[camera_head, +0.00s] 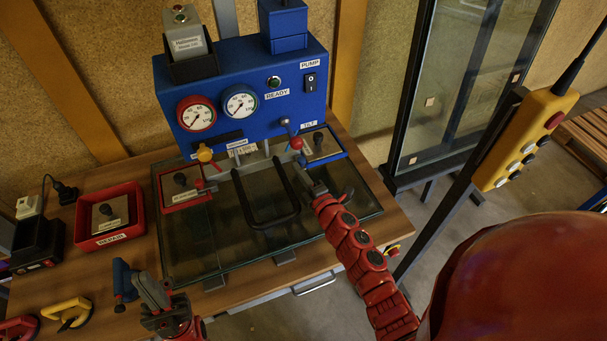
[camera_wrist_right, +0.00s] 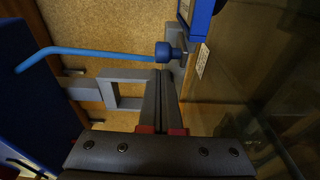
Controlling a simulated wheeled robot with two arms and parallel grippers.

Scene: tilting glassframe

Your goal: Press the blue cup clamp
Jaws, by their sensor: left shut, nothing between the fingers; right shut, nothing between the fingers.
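The gripper hides part of that area. My right gripper (camera_head: 312,183) is shut and empty over the right part of the glass pane, near the blue-framed plate (camera_head: 322,143) with a black knob.
The glass pane (camera_head: 220,245) with a black handle lies mid-table before the blue pump box (camera_head: 240,100). A red tray (camera_head: 85,240), yellow clamp (camera_head: 68,313) and red clamp (camera_head: 18,328) are at left. A yellow control box (camera_head: 523,137) stands at right. A blue rod (camera_wrist_right: 95,50) crosses the wrist view.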

